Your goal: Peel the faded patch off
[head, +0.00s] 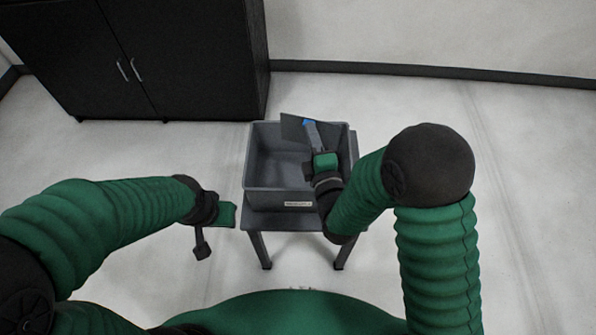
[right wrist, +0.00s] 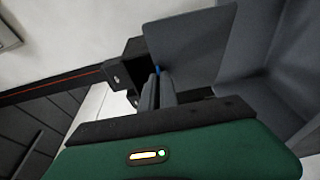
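A thin dark grey sheet (head: 293,127), which I take to be the faded patch, is above the grey bin's far side. It has a small blue area (head: 308,122) by my right gripper's fingertips. My right gripper (head: 311,128) reaches over the bin, and its fingers are close together at the blue part. In the right wrist view the fingers (right wrist: 159,84) meet a blue sliver at the edge of the flat grey sheet (right wrist: 187,45). My left gripper (head: 203,249) hangs left of the bin, away from it, with no object seen in it; its finger gap is unclear.
The grey bin (head: 262,172) with a small label (head: 298,204) stands on a low grey table (head: 285,220). Its visible inside looks empty. A black cabinet (head: 165,60) stands at the back left. The pale floor (head: 520,180) around is clear.

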